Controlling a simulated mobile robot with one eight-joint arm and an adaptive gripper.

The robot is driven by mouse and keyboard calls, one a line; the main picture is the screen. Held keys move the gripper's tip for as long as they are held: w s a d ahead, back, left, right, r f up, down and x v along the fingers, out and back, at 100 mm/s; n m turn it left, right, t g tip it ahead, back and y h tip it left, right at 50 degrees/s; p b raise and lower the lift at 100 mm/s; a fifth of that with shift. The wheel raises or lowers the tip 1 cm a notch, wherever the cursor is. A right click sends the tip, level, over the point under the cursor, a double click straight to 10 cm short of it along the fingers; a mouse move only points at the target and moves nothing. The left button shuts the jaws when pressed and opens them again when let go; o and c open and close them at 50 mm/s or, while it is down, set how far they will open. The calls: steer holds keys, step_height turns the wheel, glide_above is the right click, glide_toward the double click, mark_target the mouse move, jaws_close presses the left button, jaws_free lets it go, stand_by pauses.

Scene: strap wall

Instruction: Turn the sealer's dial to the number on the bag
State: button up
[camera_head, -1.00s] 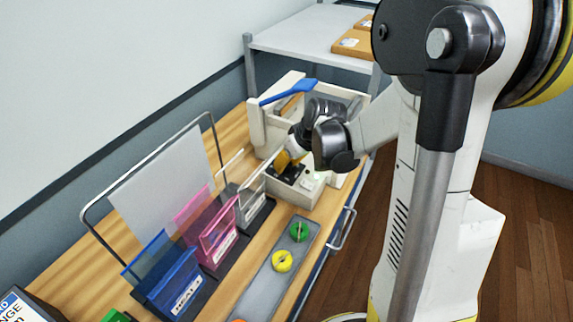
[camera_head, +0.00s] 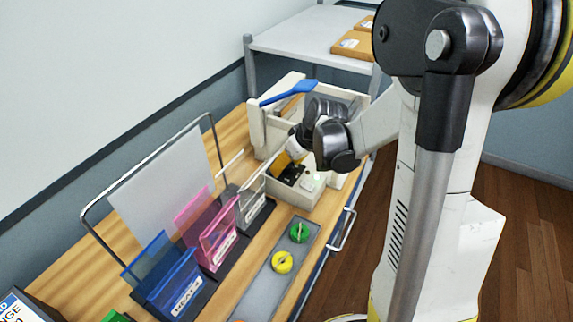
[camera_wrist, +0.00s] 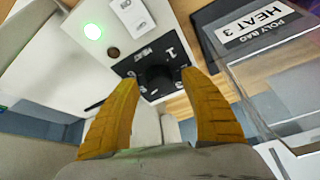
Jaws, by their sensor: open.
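The sealer (camera_head: 313,196) is a cream machine with a raised blue handle, at the far end of the bench. Its black dial (camera_wrist: 157,79) sits on a black plate with white numbers in the wrist view; a 1 is readable, the rest is partly hidden. My gripper (camera_wrist: 161,82) is open, with one yellow finger on each side of the dial; I cannot tell whether they touch it. In the wrist view, a label (camera_wrist: 262,28) beside a clear holder reads "POLY BAG HEAT 3". The dial's pointer mark is not clear.
A green lamp (camera_wrist: 93,31) is lit on the sealer, near a white switch (camera_wrist: 132,14). Blue (camera_head: 172,284) and pink (camera_head: 211,240) holders stand along the bench. A grey tray (camera_head: 262,291) holds green and yellow knobs. A shelf (camera_head: 310,40) stands behind.

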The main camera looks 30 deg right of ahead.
steer(key=v, duration=1.2)
steer(key=s+a+m+t+h+b, duration=0.1)
steer(key=s+a+m+t+b, duration=0.1)
steer(key=s+a, duration=1.1)
steer(key=shift+s+f+m+h+b, duration=0.2)
steer(key=shift+s+m+h+b, duration=0.1)
steer(key=shift+h+b, duration=0.1)
